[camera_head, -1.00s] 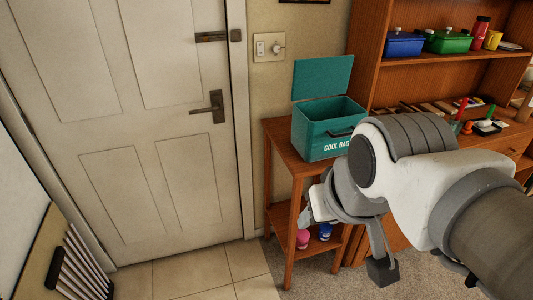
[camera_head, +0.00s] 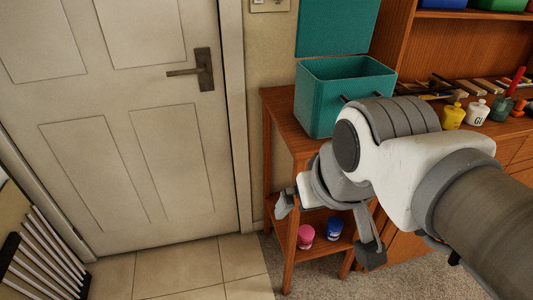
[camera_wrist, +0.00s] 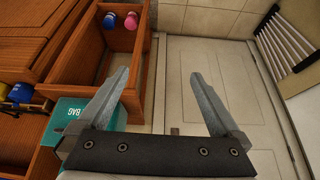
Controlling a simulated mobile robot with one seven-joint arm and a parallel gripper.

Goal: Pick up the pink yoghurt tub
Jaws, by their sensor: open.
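The pink yoghurt tub (camera_head: 306,236) stands on the lower shelf (camera_head: 315,250) of the small wooden stand, at the left of a blue tub (camera_head: 334,228). In the wrist view the pink tub (camera_wrist: 131,20) shows at the top, beside the blue tub (camera_wrist: 110,20). My gripper (camera_head: 327,232) is open and empty. It is in front of the stand, and its fingers appear either side of the two tubs in the head view. In the wrist view my gripper (camera_wrist: 162,78) has its fingers spread, with both tubs well beyond the tips.
A teal cool bag (camera_head: 345,92) with its lid up stands on top of the stand. The stand's legs and top frame the lower shelf. A closed door (camera_head: 120,120) is at left, with a slatted rack (camera_head: 45,255) beside it. The tiled floor (camera_head: 190,275) is clear.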

